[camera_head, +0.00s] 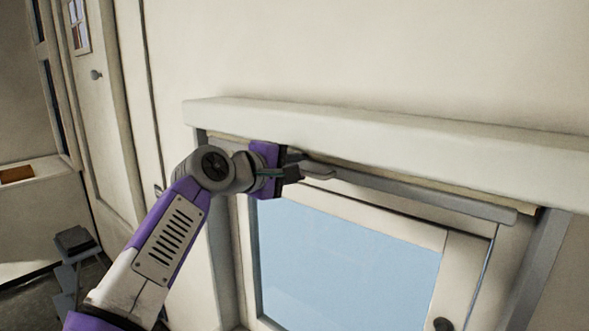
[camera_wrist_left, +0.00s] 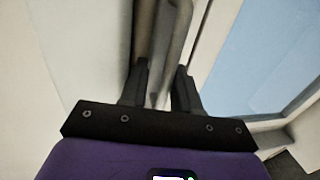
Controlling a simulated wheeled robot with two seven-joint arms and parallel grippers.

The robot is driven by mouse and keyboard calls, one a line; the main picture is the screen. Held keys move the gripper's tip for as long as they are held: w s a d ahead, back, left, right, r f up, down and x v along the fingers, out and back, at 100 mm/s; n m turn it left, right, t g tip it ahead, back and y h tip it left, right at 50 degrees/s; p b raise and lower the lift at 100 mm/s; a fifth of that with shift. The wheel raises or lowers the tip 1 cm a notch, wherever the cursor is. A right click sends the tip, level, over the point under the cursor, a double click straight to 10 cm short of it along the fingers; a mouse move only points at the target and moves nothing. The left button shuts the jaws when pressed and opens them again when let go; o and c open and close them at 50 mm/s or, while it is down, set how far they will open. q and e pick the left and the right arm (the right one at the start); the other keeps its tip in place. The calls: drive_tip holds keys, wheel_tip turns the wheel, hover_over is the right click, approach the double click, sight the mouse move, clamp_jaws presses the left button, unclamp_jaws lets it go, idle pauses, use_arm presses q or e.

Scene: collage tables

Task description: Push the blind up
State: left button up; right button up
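The blind is rolled or drawn up near the top of the window, and its long grey bottom bar (camera_head: 425,196) runs under the pale ledge. The bar also shows in the left wrist view (camera_wrist_left: 168,48), running away from the fingers. My left gripper (camera_head: 322,170) is at the left part of the bar, just below the ledge. In the left wrist view its two dark fingers (camera_wrist_left: 161,85) are apart, with the bar's end ahead of and between them. I cannot tell whether they touch it. My right gripper is not in view.
A pale ledge (camera_head: 390,135) juts out directly above the blind. Below is a window with a blue pane (camera_head: 345,265) and a dark round knob (camera_head: 444,324). A pale door (camera_head: 100,130) stands at the left, with a grey object (camera_head: 75,242) low down.

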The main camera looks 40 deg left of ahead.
use_arm(q)
drive_tip(key=b+v, duration=0.2)
drive_tip(key=v, duration=0.5)
drive_tip(key=shift+s, duration=0.3)
idle(0.5)
